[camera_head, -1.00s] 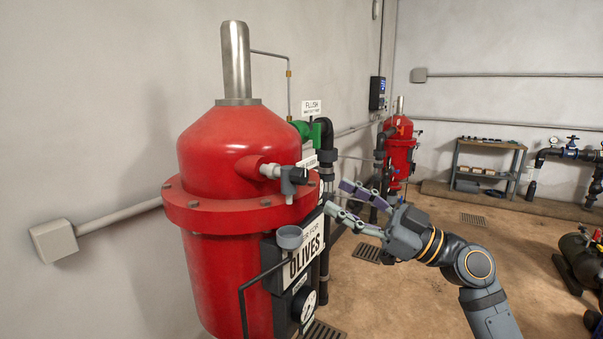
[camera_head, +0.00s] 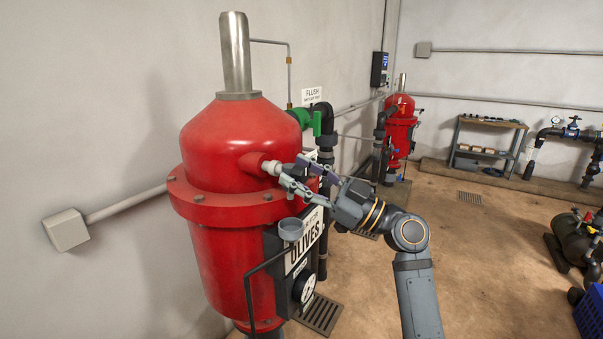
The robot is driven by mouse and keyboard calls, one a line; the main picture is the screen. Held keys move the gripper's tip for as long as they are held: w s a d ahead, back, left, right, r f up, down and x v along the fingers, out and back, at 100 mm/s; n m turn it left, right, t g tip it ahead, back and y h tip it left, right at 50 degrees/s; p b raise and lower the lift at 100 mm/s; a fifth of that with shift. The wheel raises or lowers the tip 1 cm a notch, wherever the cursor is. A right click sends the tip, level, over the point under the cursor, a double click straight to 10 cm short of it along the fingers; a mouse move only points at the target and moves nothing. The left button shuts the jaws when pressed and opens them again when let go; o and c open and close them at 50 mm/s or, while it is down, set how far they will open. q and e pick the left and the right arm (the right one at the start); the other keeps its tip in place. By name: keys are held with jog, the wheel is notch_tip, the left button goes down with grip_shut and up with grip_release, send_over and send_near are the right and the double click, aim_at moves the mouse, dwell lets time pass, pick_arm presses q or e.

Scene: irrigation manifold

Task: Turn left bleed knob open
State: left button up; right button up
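The red filter tank (camera_head: 240,145) marked OLIVES stands at the left. A short pale bleed fitting (camera_head: 270,168) sticks out of its upper right side, with the knob at its outer end. My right gripper (camera_head: 293,171) has come in from the right and its two fingers are spread, one above and one below the knob's place. The fingers hide most of the knob, so I cannot tell whether they touch it. My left gripper is not in view.
A grey cup (camera_head: 291,229) and the OLIVES sign (camera_head: 303,240) sit just below my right gripper. A green valve (camera_head: 316,123) and dark pipe stand behind. A second red tank (camera_head: 400,130) and a shelf (camera_head: 486,145) are farther back.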

grip_shut()
jog(key=shift+f+m+t+h+b, duration=0.15)
jog(key=shift+m+t+b, duration=0.25)
jog(key=shift+m, duration=0.4)
jog(key=shift+r+m+t+h+b, duration=0.15)
jog(key=shift+m+t+b, duration=0.2)
jog(key=shift+m, duration=0.45)
jog(key=m+t+h, duration=0.1)
jog(key=m, duration=0.2)
jog(key=shift+m+t+h+p, duration=0.55)
jog(key=shift+m+t, duration=0.3)
jog(key=shift+m, duration=1.05)
jog(key=shift+m+h, duration=0.25)
jog(key=shift+m, duration=0.05)
jog(key=shift+o, duration=1.4)
grip_release()
jog(key=shift+f, duration=0.1)
